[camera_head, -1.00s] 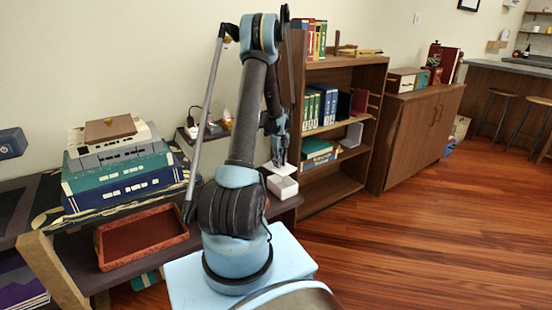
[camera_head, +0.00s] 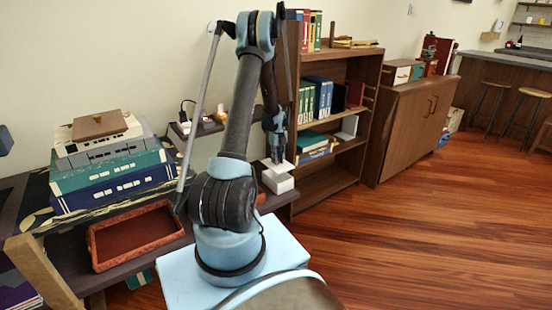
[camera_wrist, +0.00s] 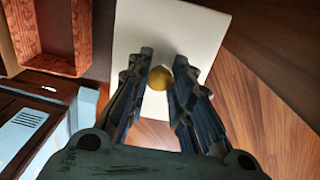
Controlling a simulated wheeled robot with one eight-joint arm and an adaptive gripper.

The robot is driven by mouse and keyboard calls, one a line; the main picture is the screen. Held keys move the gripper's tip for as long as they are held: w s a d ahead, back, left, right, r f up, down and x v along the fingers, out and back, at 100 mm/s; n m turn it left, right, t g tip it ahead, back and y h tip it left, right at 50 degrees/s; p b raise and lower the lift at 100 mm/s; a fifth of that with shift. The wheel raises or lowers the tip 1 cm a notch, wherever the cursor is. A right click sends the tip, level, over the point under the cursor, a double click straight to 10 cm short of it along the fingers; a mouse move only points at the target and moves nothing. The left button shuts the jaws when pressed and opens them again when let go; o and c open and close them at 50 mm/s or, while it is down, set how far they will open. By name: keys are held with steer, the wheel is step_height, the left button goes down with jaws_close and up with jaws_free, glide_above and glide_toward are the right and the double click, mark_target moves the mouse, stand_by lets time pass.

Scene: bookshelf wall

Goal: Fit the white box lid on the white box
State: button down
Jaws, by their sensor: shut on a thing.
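The white box (camera_head: 280,184) stands near the right end of the low dark table in the head view. The white box lid (camera_head: 276,164) is at the top of the box, under my gripper (camera_head: 277,154). In the wrist view, the lid (camera_wrist: 200,35) is a flat white panel with a round gold knob (camera_wrist: 161,79). My gripper (camera_wrist: 164,62) is shut on this knob, one finger on each side. The lid hides the box in the wrist view. I cannot tell whether the lid touches the box or is seated.
A reddish tray (camera_head: 137,236) lies on the dark table to the left. The wooden bookshelf (camera_head: 328,185) rises to the right of the box. Wooden floor (camera_head: 430,230) is open at the right.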

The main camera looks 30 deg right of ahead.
mark_target(277, 168)
steer(key=shift+f, duration=1.9)
steer(key=shift+f, duration=1)
stand_by(0.4)
steer(key=c, duration=1.4)
jaws_free()
steer(key=shift+o, duration=0.2)
step_height(277, 168, up, 12)
steer(key=shift+f, duration=0.1)
